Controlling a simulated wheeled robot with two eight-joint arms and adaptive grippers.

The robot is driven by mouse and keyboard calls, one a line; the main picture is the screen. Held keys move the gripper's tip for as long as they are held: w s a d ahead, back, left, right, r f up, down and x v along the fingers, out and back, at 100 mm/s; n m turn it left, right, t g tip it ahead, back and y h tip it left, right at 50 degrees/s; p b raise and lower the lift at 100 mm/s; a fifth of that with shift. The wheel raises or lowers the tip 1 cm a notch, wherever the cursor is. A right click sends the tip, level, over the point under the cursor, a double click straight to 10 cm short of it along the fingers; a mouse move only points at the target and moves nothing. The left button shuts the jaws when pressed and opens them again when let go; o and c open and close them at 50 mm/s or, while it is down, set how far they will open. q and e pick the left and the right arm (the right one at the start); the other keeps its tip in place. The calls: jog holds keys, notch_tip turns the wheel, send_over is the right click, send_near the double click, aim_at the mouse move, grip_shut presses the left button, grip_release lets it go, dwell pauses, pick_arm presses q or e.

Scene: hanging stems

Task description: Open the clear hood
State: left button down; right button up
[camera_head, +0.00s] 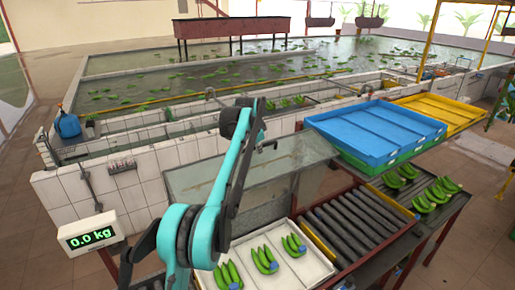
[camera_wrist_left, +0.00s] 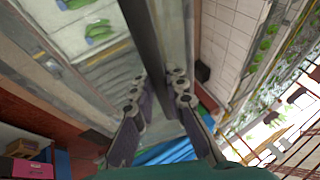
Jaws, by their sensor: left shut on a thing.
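The clear hood (camera_head: 298,158) is a see-through panelled cover in the middle of the head view, behind the white tray of bananas. Its top panel looks tilted. My left arm reaches over it from the lower left, and my left gripper (camera_head: 268,145) is at its upper part. In the left wrist view the left gripper (camera_wrist_left: 163,95) is shut on a dark bar (camera_wrist_left: 146,40), which appears to be part of the hood. Clear panel surface lies to the left of the bar there. My arm hides part of the hood in the head view. My right gripper is not in view.
A white tray (camera_head: 318,268) with several banana bunches stands in front of the hood. A scale display (camera_head: 90,236) reads 0.0 kg at left. A tiled water tank lies behind.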

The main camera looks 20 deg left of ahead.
pick_arm(q)
jog(key=c, duration=1.8)
grip_release()
jog(key=v, duration=1.2)
